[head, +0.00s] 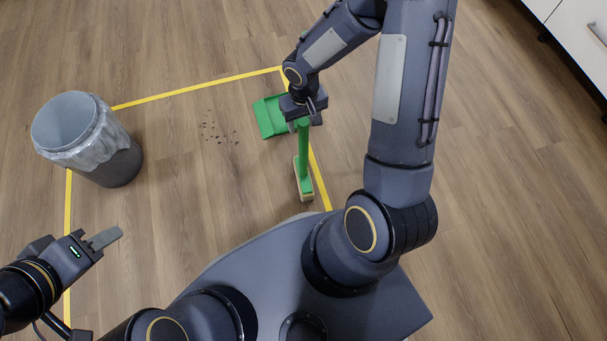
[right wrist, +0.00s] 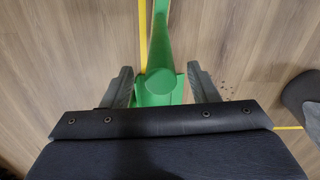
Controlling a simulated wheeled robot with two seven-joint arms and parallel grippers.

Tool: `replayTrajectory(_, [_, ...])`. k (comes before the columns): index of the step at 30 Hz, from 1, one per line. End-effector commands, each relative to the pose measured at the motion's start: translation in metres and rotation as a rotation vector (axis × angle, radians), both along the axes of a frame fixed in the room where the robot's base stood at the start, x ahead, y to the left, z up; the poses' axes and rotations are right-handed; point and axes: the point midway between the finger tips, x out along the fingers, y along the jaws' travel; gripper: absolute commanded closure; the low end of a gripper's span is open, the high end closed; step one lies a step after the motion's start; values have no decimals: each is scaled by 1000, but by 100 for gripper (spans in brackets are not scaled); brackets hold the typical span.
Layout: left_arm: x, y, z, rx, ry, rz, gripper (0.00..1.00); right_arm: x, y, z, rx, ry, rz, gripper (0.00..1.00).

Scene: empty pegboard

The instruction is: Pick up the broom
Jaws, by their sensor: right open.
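The broom (head: 304,165) has a green handle and a pale brush head with a green top, and it stands inside the yellow floor line. My right gripper (head: 311,105) is over the top end of the handle. In the right wrist view, the broom (right wrist: 161,35) runs up between the two spread fingers of my right gripper (right wrist: 162,86), with a visible gap on each side. The right gripper is open around the handle end. My left gripper (head: 105,239) is far to the left, away from the broom; its finger opening is not clear.
A green dustpan (head: 268,117) lies beside the broom, partly behind my right gripper. Dark debris (head: 218,132) lies on the wood floor. A grey bin (head: 112,160) with a liner stands at the left. A white cabinet (head: 575,35) is at the top right.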

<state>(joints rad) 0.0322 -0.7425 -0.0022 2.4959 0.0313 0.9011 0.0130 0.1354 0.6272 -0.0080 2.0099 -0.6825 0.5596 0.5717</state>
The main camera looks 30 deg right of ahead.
Motion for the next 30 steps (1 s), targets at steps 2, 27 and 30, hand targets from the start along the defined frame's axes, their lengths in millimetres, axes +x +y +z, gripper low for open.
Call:
replayTrajectory(2, [0, 0, -15, 0, 0, 0, 64, 0, 1, -20, 0, 2, 2, 46])
replayTrajectory(27, [0, 0, -20, 0, 0, 0, 64, 0, 1, -34, 0, 0, 1, 100])
replayTrajectory(30, [0, 0, -20, 0, 0, 0, 64, 0, 1, -34, 0, 0, 1, 100])
